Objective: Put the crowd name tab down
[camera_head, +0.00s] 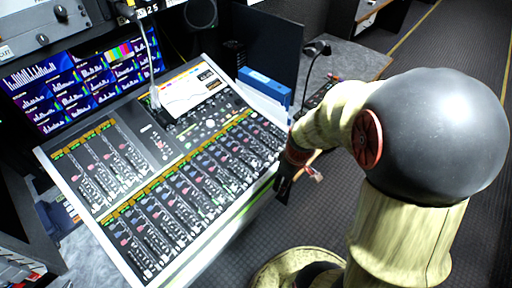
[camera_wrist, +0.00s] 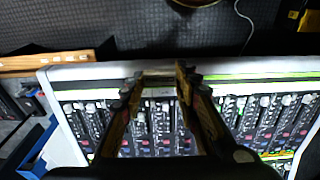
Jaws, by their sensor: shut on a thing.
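My gripper (camera_head: 284,184) is at the right front edge of the mixing console (camera_head: 160,250), with its dark fingers pointing down. In the wrist view my gripper (camera_wrist: 160,75) has its two fingertips a short way apart, with a small, narrow strip (camera_wrist: 158,79) between them. I take this strip to be the crowd name tab; its lettering cannot be read. The fingertips are over the console's edge, near a pale strip with a green line. Whether the tab touches the console cannot be told. In the head view the tab cannot be made out.
Rows of faders fill the console. A blue box or binder (camera_head: 265,86) stands behind its right end. A grey desk (camera_head: 350,62) with a gooseneck microphone (camera_head: 314,62) is beyond. Monitors (camera_head: 85,85) stand at the back left. Dark floor (camera_head: 425,50) is open at the right.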

